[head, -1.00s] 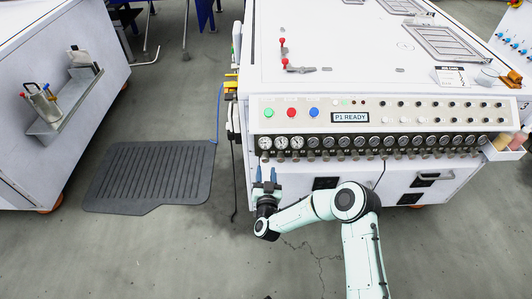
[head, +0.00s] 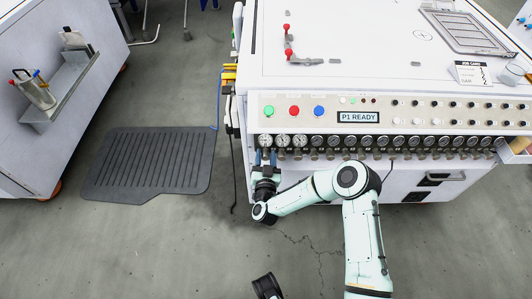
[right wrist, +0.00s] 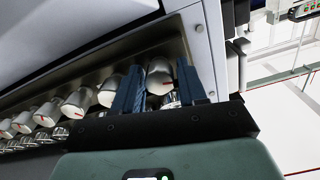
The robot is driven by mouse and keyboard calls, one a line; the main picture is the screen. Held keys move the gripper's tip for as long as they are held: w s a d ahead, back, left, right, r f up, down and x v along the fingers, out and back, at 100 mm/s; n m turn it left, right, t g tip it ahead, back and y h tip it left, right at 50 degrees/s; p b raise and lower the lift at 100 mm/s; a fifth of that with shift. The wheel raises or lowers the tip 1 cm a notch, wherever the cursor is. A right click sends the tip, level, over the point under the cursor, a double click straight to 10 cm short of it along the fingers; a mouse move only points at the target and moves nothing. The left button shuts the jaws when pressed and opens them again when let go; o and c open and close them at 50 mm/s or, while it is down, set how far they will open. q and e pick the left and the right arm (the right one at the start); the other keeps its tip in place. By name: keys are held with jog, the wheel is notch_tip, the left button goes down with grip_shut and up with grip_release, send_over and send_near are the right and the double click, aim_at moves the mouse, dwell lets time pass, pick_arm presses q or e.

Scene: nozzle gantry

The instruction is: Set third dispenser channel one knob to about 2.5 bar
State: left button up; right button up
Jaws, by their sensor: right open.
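The machine front (head: 340,179) carries a row of round pressure gauges with a small knob under each. My right gripper (head: 265,157) is at the left end of this row, under the leftmost gauge (head: 265,140). In the right wrist view, the open blue fingers (right wrist: 160,92) stand on either side of a silvery, red-marked knob (right wrist: 160,76), the last at the right end of the row. Whether they touch it is unclear. The gauge needle is too small to read. No label shows which dispenser channel this is. My left gripper cannot be made out.
Neighbouring knobs (right wrist: 77,102) sit close beside the left finger. Green, red and blue buttons and a P1 READY display (head: 358,117) are above the gauges. A dark floor mat (head: 150,161) lies to the left. A dark part of mine shows at the bottom edge.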

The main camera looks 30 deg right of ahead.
grip_shut()
jog(key=shift+r+m+p, duration=0.1)
jog(key=shift+m+p, duration=0.45)
jog(key=shift+m, duration=0.75)
jog(key=m, duration=0.3)
jog(key=shift+d+m+p, duration=0.1)
jog(key=shift+m+p, duration=0.2)
jog(key=shift+p, duration=0.1)
jog(key=m, duration=0.3)
jog(key=shift+m, duration=0.3)
pick_arm(q)
jog(key=shift+t, duration=0.6)
jog(key=shift+w+d+r+p, duration=0.1)
jog(key=shift+w+d+r, duration=0.2)
jog(key=shift+r, duration=0.35)
jog(key=shift+w+d+r+p, duration=0.1)
jog(key=shift+w+r, duration=0.35)
jog(key=shift+r, duration=0.25)
jog(key=shift+w+d+r+p, duration=0.15)
jog(key=shift+w+r, duration=0.2)
jog(key=shift+r, duration=0.3)
pick_arm(e)
jog(key=shift+m, duration=1.6)
jog(key=shift+d, duration=0.1)
